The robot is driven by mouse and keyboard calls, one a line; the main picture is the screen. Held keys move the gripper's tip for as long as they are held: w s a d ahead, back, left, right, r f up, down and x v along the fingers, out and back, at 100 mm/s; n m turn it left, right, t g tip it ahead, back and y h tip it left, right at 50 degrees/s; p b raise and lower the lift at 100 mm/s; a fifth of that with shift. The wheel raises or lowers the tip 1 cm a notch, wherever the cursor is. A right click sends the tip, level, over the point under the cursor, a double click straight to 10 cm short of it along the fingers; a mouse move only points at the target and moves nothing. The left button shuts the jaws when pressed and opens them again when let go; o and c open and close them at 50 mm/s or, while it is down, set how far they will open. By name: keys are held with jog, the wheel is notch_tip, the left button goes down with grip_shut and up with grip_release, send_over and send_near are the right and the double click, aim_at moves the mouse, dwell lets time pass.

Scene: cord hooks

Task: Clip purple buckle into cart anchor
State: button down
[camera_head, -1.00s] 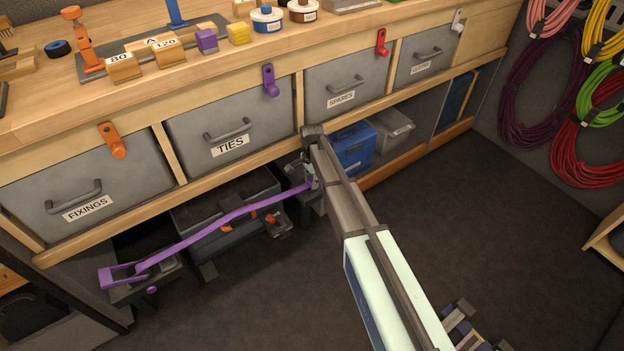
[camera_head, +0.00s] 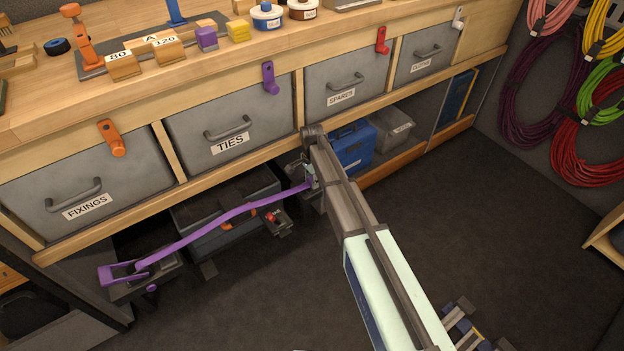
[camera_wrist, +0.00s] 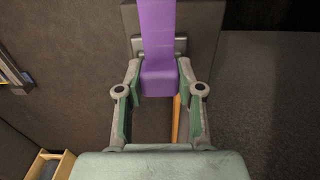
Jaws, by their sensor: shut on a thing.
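My gripper (camera_wrist: 160,95) is shut on the purple buckle (camera_wrist: 158,82), which sits between its two fingers in the wrist view. A purple strap (camera_head: 215,222) runs from my gripper, at the low shelf under the bench, leftward to a purple bracket (camera_head: 122,273) on a dark block at the lower left. A dark grey block, possibly the cart anchor (camera_wrist: 198,30), lies right behind the buckle in the wrist view. In the head view my own arm hides most of the gripper, so I cannot tell whether the buckle is seated in it.
A dark toolbox (camera_head: 235,232) stands behind the strap under the bench. A blue case (camera_head: 352,150) and a grey bin (camera_head: 392,130) are behind my arm. Drawers and the bench top (camera_head: 40,110) overhang the area. The floor (camera_head: 480,210) to the right is clear.

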jog(key=c, duration=0.7)
grip_release()
jog(key=shift+o, duration=0.2)
notch_tip(320, 180, up, 8)
jog(key=shift+f, duration=0.25)
